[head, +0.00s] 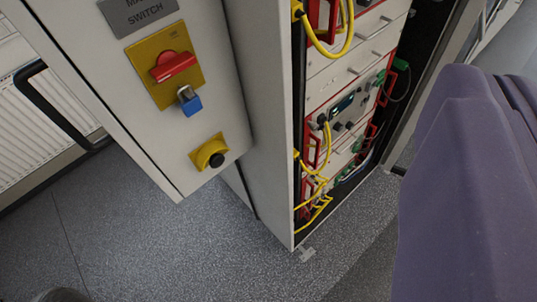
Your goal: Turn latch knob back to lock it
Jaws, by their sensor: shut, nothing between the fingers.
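A grey cabinet door or panel (95,60) stands at the left and is seen from above at a tilt. It carries a red rotary handle (173,66) on a yellow plate (160,90), with a blue padlock (190,101) hanging at its lower edge. Below these, a black round knob (216,160) sits on a smaller yellow mount (200,156). I cannot tell which of these is the latch knob, or whether it is locked. My gripper's fingers do not show in this view, and nothing is seen touching the handle or knob.
An open rack (345,95) with red handles and looping yellow cables (327,150) stands right of the panel. A white radiator (30,130) with a black bar is at far left. The grey speckled floor (150,240) is clear in front. The right side is blocked from view.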

